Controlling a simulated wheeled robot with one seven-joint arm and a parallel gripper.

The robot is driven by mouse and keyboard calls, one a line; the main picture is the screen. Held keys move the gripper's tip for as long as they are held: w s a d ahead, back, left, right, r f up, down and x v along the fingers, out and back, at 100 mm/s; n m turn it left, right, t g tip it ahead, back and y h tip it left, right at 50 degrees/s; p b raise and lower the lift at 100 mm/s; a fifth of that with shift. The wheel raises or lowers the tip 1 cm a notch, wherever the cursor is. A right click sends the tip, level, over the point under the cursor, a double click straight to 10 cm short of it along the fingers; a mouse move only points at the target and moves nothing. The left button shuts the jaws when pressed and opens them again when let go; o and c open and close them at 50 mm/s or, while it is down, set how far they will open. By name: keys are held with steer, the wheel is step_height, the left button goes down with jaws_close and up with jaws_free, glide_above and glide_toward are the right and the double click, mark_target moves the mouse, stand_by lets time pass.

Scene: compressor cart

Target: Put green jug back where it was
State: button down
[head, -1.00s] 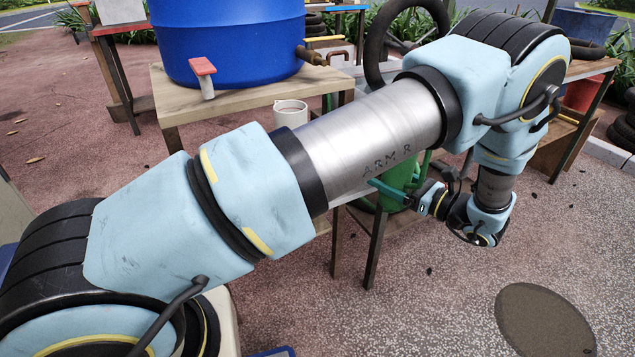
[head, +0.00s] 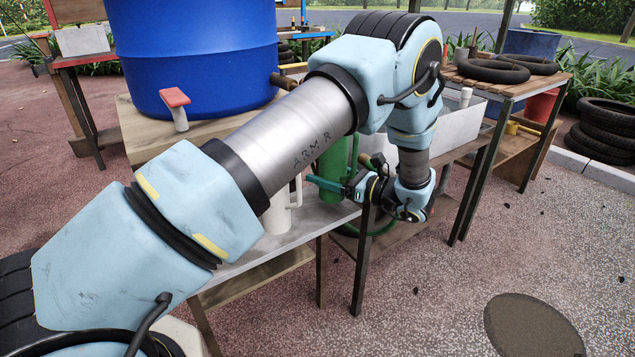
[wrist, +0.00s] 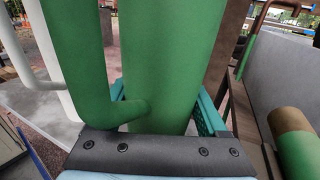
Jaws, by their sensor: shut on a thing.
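The green jug (head: 333,160) shows in the head view behind my forearm, partly hidden by it. In the wrist view the jug's body (wrist: 165,60) and its handle (wrist: 82,60) fill the middle, upright and close to the camera. My gripper (head: 322,184) is shut on the jug, with teal fingers on both sides of its body in the wrist view (wrist: 165,108). The jug is above or at the grey table top (head: 312,222); its base is hidden, so I cannot tell whether it touches.
A white jug (head: 277,212) stands on the grey table to the left of the green one. A big blue barrel (head: 195,55) stands on a wooden table behind. A grey metal trough (head: 455,125) is at the right. A green hose hangs below my gripper.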

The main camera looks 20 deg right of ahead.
steer(key=shift+w+a, duration=0.3)
steer(key=shift+w, duration=0.2)
steer(key=shift+w+a+f, duration=0.15)
steer(key=shift+w+f, duration=0.1)
steer(key=shift+f, duration=0.65)
steer(key=shift+w+a+f, duration=0.15)
steer(key=shift+w+f, duration=0.05)
steer(key=shift+f, duration=0.65)
steer(key=shift+f, duration=0.1)
jaws_free()
steer(key=shift+s+d, duration=0.1)
steer(key=v, duration=1.1)
steer(key=shift+s+d+b, duration=0.25)
steer(key=shift+s+b, duration=0.05)
steer(key=shift+b, duration=0.15)
